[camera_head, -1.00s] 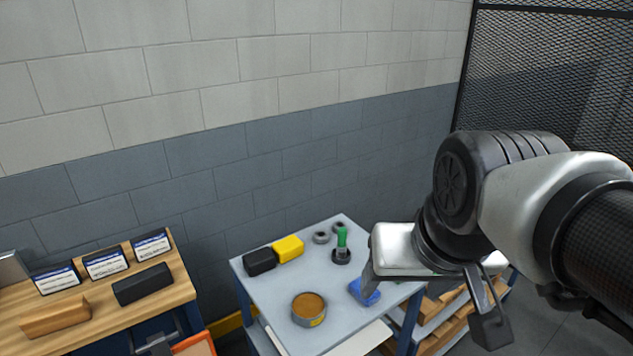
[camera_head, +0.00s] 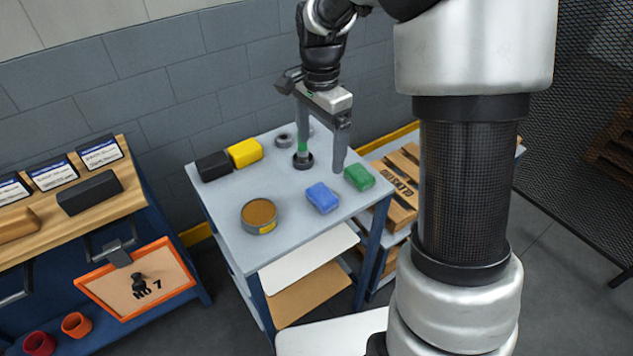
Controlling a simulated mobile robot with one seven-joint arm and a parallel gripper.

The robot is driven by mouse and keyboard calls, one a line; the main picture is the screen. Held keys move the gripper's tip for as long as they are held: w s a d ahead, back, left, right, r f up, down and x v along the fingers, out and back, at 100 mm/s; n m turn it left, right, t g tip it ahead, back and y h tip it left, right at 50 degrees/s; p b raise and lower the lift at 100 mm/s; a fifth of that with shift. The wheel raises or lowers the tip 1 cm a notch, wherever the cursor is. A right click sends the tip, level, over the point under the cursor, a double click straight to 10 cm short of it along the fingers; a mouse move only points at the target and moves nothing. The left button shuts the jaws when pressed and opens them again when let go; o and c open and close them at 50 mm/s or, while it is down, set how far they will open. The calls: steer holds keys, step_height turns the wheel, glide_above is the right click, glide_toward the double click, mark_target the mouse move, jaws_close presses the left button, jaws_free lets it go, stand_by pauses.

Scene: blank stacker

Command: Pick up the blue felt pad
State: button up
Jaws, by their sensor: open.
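The blue felt pad (camera_head: 322,198) lies flat on the grey cart top (camera_head: 230,203), near its front right edge. A green pad (camera_head: 359,178) lies just to its right and behind it. My gripper (camera_head: 321,165) points down above the back right of the cart, behind the blue pad. Its two fingers are spread apart with no pad between them. The green-handled tool (camera_head: 303,157) with a dark round base stands at the left finger and is partly covered by it. I cannot tell whether they touch.
A yellow block (camera_head: 245,152), a black block (camera_head: 214,166), a round tin (camera_head: 258,216) and a grey ring (camera_head: 283,140) share the cart top. A wooden workbench (camera_head: 110,205) stands left, a pallet (camera_head: 398,195) right. The cart's front middle is clear.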

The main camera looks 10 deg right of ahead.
glide_above(322, 193)
steer(key=s, duration=0.1)
steer(key=f, duration=1)
steer(key=shift+a+f, duration=0.3)
steer(key=shift+a, duration=0.1)
steer(key=shift+w+d+f, duration=0.15)
steer(key=shift+f, duration=0.75)
steer(key=shift+w+d+f, duration=0.1)
steer(key=shift+w+f, duration=0.05)
steer(key=shift+f, duration=0.7)
steer(key=shift+w+d+f, duration=0.15)
steer(key=shift+f, duration=0.75)
steer(key=shift+c, duration=0.2)
steer(key=c, duration=1.1)
